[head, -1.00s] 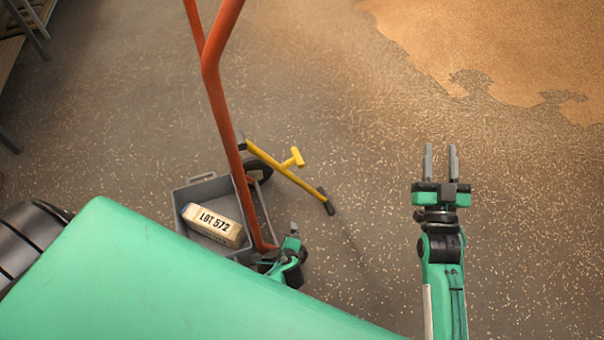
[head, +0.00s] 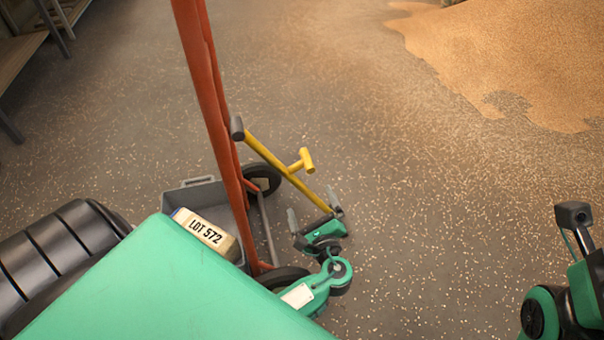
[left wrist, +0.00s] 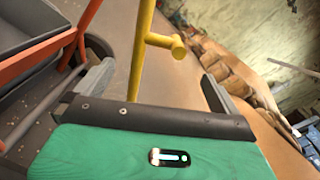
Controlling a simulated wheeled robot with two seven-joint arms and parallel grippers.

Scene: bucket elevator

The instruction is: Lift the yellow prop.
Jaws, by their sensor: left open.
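The yellow prop (head: 270,157) is a slanted bar with a short side peg and a dark upper end beside the orange uprights. Its lower end is hidden behind my left gripper (head: 314,209) in the head view. My left gripper is open, with its fingers spread near the prop's lower part. In the left wrist view, the prop (left wrist: 141,60) rises beyond the open fingers, in the gap between them and nearer the left finger. I cannot tell whether they touch. My right arm is at the right edge, but its fingers do not show.
An orange-framed cart (head: 208,95) with black wheels stands just left of the prop. Its grey tray (head: 197,182) holds a box marked LOT 572 (head: 206,234). A grain heap (head: 510,60) lies at the far right. The floor right of the prop is clear.

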